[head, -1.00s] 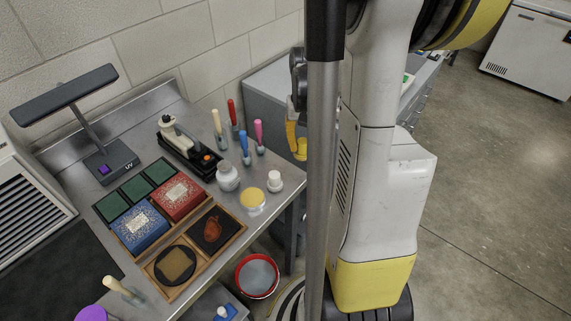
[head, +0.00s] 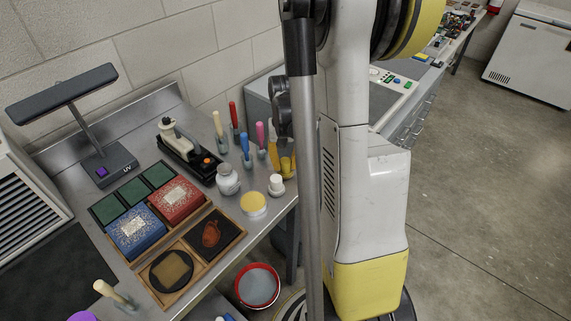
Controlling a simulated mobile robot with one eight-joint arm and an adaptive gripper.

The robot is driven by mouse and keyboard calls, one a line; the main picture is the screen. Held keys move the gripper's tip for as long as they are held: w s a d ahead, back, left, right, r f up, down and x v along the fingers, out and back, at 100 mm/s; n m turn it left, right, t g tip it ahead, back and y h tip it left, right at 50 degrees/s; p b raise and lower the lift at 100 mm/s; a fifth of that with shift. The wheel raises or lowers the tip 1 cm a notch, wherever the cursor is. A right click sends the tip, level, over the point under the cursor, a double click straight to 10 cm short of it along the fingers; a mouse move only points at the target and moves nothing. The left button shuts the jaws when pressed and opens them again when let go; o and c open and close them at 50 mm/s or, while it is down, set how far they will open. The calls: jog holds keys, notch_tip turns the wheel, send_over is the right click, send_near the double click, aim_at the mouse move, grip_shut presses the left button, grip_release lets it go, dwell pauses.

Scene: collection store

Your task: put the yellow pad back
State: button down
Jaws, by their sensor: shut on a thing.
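My gripper (head: 281,150) is at the right rear end of the steel bench, partly hidden behind my own grey column. It is small and dark in this view. Yellow shows at its lower end; I take this as the yellow pad (head: 285,166), held in the shut jaws, but its outline is mostly hidden. A round, pale container with a flat yellow top (head: 253,204) stands apart on the bench, near its right edge.
Near my gripper stand upright colored handles (head: 245,146), a white bottle (head: 228,180) and a small white-capped jar (head: 276,185). A UV lamp (head: 62,95) stands at left. A red-rimmed bucket (head: 258,285) is below the bench edge.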

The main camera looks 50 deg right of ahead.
aim_at(286, 161)
jog(key=c, duration=1.2)
grip_release()
jog(key=shift+f, duration=0.1)
notch_tip(286, 161, up, 12)
jog(key=p, duration=0.4)
jog(key=s+a+r+n+t, duration=0.2)
jog(key=a+r, duration=0.1)
jog(key=a, duration=0.5)
jog(key=s+a+r+n+t, duration=0.1)
jog(key=a+r+n+t, duration=0.1)
jog(key=a, duration=0.7)
jog(key=s+a+r+n+t, duration=0.2)
jog(key=a+r+n+t, duration=0.1)
jog(key=a, duration=0.5)
jog(key=shift+s+a+r+n, duration=0.35)
jog(key=shift+r+n, duration=0.15)
jog(key=shift+n, duration=0.1)
notch_tip(286, 161, down, 4)
jog(key=b, duration=0.3)
jog(key=shift+r, duration=0.15)
